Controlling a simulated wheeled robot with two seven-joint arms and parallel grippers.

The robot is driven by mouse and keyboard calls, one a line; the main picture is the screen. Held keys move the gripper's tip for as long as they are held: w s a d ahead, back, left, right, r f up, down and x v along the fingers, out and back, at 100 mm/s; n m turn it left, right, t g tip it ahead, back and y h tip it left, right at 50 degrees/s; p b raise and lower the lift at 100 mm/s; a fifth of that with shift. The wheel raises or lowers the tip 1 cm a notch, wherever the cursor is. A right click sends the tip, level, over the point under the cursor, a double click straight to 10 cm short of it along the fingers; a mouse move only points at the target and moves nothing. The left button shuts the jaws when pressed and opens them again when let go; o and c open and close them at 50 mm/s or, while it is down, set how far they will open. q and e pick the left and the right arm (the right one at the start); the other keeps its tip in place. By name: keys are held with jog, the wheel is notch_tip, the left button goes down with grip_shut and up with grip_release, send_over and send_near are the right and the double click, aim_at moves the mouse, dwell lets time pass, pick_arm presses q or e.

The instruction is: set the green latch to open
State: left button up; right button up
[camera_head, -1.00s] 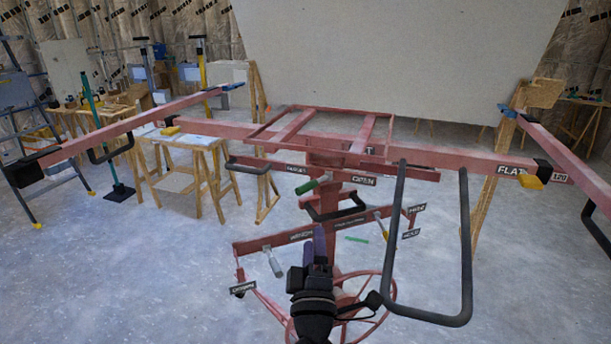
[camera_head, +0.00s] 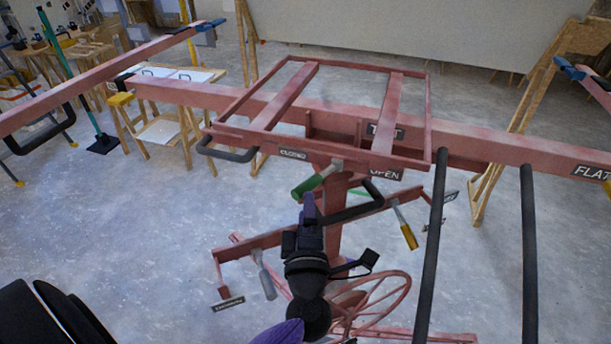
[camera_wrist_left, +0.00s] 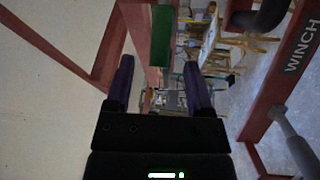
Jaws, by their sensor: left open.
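The green latch (camera_head: 310,182) is a green-handled lever under the red frame, slanting down to the left from its pivot. It lies just below the CLOSED label (camera_head: 292,153); the OPEN label (camera_head: 386,174) is to the right of the pivot. My left gripper (camera_head: 308,208) is just below the green handle in the head view. In the left wrist view the green handle (camera_wrist_left: 162,35) shows ahead of the open purple fingers (camera_wrist_left: 159,68), roughly in line with the gap. I cannot tell whether they touch. My right gripper is not in view.
A black handle bar (camera_head: 350,208) is close to the right of my left gripper. A yellow-handled lever (camera_head: 405,228), a grey lever (camera_head: 266,278) and a red wheel (camera_head: 370,300) are lower down. A long black U-shaped bar (camera_head: 430,250) stands at the right.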

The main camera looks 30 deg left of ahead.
aim_at(306, 187)
pick_arm(q)
jog(key=x, duration=0.6)
jog(key=shift+a, duration=0.1)
jog(key=shift+c, duration=0.3)
grip_shut()
dwell(0.9)
